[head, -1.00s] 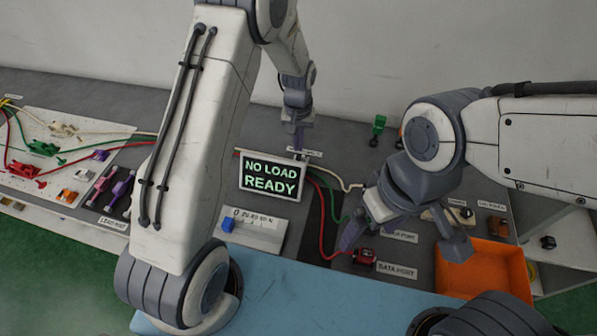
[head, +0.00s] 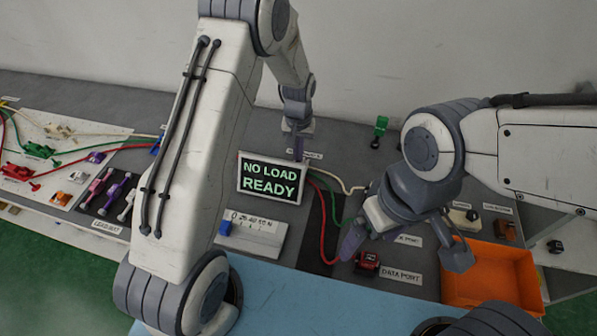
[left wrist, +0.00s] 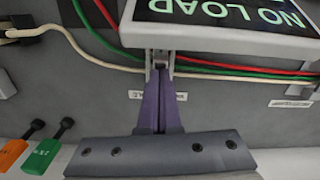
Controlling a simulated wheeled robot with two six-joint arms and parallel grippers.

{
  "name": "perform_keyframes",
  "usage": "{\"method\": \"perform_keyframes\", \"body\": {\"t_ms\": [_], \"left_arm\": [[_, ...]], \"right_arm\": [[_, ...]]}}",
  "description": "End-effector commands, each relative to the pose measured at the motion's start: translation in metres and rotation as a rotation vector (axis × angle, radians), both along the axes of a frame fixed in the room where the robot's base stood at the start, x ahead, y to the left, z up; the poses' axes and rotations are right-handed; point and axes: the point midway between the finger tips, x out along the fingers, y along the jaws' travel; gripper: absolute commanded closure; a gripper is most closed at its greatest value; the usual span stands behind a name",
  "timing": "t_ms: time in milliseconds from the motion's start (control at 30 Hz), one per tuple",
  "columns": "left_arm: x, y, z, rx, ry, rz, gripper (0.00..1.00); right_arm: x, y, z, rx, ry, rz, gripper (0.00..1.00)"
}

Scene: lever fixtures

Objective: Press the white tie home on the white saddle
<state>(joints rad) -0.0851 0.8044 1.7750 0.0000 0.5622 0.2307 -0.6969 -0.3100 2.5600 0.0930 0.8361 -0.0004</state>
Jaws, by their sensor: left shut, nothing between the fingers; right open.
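In the left wrist view, a small pale fixture (left wrist: 160,58) sits under the lower edge of the display, where the cables pass; it appears to be the white saddle with its tie. I cannot tell tie from saddle, or whether the tie is seated. My left gripper (left wrist: 161,80) has its purple fingers together and empty, with the tips at or just in front of this fixture; contact is unclear. In the head view the left gripper (head: 299,152) is behind the display, which hides the fixture.
The display (head: 272,178) reads NO LOAD READY. White, green and red cables run past it. A red connector (head: 367,263) and an orange bin (head: 490,275) are at the right. Pink, purple and white levers lie at the left.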

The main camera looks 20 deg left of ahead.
Motion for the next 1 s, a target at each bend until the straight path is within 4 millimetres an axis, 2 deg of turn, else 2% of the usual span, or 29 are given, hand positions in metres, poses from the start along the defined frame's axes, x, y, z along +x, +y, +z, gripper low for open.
{"method": "perform_keyframes", "body": {"t_ms": [467, 900, 1000], "left_arm": [[0.000, 0.000, -0.007, 0.000, 0.000, 0.000, 1.00], [0.000, 0.000, 0.031, 0.000, 0.000, 0.000, 1.00], [0.000, 0.000, 0.034, 0.000, 0.001, 0.000, 1.00]], "right_arm": [[0.000, 0.000, -0.004, 0.000, 0.000, 0.000, 0.09], [0.000, 0.000, 0.027, 0.000, 0.000, 0.000, 0.09], [0.000, 0.000, 0.029, 0.000, 0.000, 0.000, 0.09]]}}
